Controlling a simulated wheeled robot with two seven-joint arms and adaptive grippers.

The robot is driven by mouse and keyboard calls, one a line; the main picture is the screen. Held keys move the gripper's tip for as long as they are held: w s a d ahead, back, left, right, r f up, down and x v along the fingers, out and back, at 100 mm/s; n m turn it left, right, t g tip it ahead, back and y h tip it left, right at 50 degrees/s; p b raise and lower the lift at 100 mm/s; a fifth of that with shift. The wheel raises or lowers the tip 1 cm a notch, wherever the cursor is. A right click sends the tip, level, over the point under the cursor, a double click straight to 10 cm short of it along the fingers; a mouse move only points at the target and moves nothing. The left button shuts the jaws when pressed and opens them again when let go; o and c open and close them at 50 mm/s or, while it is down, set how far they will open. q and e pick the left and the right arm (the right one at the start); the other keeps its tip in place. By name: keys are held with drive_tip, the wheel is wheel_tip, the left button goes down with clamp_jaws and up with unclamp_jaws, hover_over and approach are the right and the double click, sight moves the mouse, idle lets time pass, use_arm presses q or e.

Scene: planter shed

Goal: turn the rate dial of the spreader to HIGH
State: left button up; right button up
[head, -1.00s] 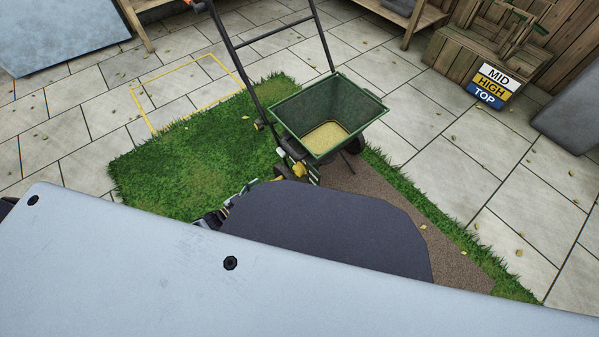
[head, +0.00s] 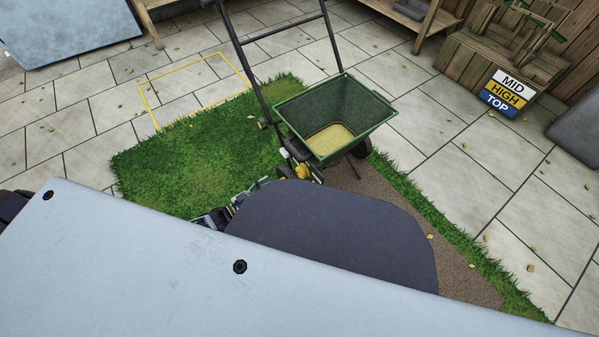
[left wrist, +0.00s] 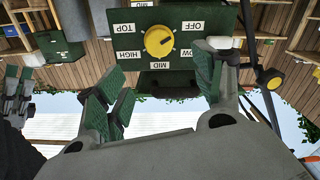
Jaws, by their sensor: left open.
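The spreader (head: 335,117) stands upright, with a green hopper of pale grain and a dark handle. The left wrist view shows its green rate plate (left wrist: 127,41) with the yellow rate dial (left wrist: 158,41). OFF, LOW, MID, HIGH and TOP stand around the dial; LOW is partly covered by a finger. I cannot surely read where the dial points. My left gripper (left wrist: 163,75) is open and empty, its green-padded fingers apart on either side of the dial and short of it. In the head view the left gripper (head: 243,195) is partly hidden by my arm.
A sign (head: 507,92) reading MID, HIGH, TOP leans by a wooden crate at the right. Grass (head: 195,155) and a brown strip lie under the spreader. A yellow outline (head: 152,107) marks the paving. Open paving lies right of the spreader.

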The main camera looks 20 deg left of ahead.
sight(299, 172)
use_arm(q)
drive_tip(key=b+x, duration=0.4)
drive_tip(key=x, duration=0.8)
drive_tip(key=shift+d, duration=0.1)
drive_tip(key=shift+w+d+b, duration=0.3)
drive_tip(key=shift+w+d, duration=0.05)
drive_tip(key=shift+w, duration=0.15)
use_arm(e)
drive_tip(key=shift+t+y, duration=0.3)
drive_tip(key=shift+w+a+f, duration=0.15)
drive_tip(key=shift+a+f, duration=0.05)
drive_tip(key=shift+f, duration=0.85)
drive_tip(key=shift+w+a+f, duration=0.1)
drive_tip(key=shift+a+f, duration=0.1)
drive_tip(key=shift+f, duration=0.85)
use_arm(q)
drive_tip(key=shift+c, duration=0.3)
use_arm(e)
drive_tip(key=shift+r, duration=0.15)
use_arm(q)
drive_tip(key=shift+c, duration=1.3)
drive_tip(key=c, duration=0.7)
